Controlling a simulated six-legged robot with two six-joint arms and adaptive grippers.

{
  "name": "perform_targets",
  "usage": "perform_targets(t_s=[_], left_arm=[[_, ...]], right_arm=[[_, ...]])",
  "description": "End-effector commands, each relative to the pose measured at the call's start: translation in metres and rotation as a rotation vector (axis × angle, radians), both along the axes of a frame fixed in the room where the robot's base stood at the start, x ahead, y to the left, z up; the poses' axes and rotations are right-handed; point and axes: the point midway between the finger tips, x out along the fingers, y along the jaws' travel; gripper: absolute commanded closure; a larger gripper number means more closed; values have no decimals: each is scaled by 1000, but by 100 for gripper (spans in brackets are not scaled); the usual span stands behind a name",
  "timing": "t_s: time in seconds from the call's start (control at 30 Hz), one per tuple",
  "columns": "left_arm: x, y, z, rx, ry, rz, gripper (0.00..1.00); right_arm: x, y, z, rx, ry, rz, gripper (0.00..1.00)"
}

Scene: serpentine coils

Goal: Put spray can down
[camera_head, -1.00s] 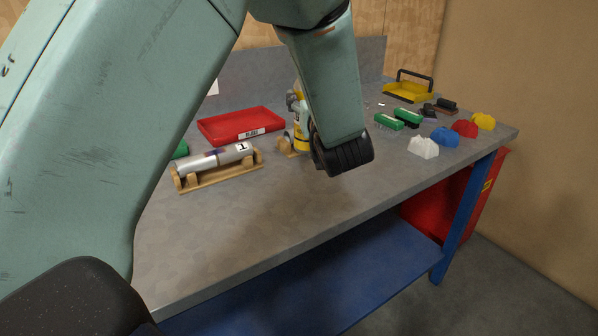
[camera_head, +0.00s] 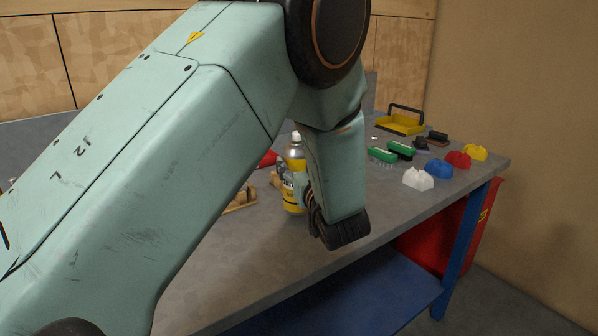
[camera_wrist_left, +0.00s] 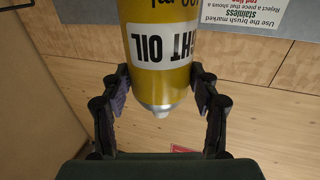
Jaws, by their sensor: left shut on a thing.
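The spray can (camera_head: 295,155) is yellow with a silver shoulder and a white top. It stands upright in the head view, over the grey workbench (camera_head: 290,245). I cannot tell whether its base touches the bench. My left gripper (camera_head: 290,185) is shut around the can from the right side, and my forearm hides part of it. In the left wrist view the can (camera_wrist_left: 160,70) shows upside down with "LIGHT OIL" lettering, between the two fingers of my left gripper (camera_wrist_left: 160,92). My right gripper is in neither view.
A wooden cradle (camera_head: 240,200) and a red tray (camera_head: 268,158) are mostly hidden behind my left arm. Green brushes (camera_head: 382,155), white, blue, red and yellow pieces (camera_head: 438,167) and a yellow tray (camera_head: 400,124) are at the right. The bench's front strip is clear.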

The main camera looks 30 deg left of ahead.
Motion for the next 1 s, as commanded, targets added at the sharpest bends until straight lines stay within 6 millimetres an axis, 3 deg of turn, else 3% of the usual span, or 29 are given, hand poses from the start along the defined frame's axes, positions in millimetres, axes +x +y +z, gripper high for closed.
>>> perform_targets(t_s=[0.1,0.27,0.3,0.53,1.0], left_arm=[[1,1,-14,1,0,1,85],[1,2,-13,0,-1,1,85],[1,2,-15,-1,2,1,37],[1,2,-14,-1,2,1,18],[1,2,-14,-1,1,0,17]], right_arm=[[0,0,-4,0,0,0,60],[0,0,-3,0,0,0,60],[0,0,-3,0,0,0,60],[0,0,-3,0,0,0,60],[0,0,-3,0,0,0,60]])
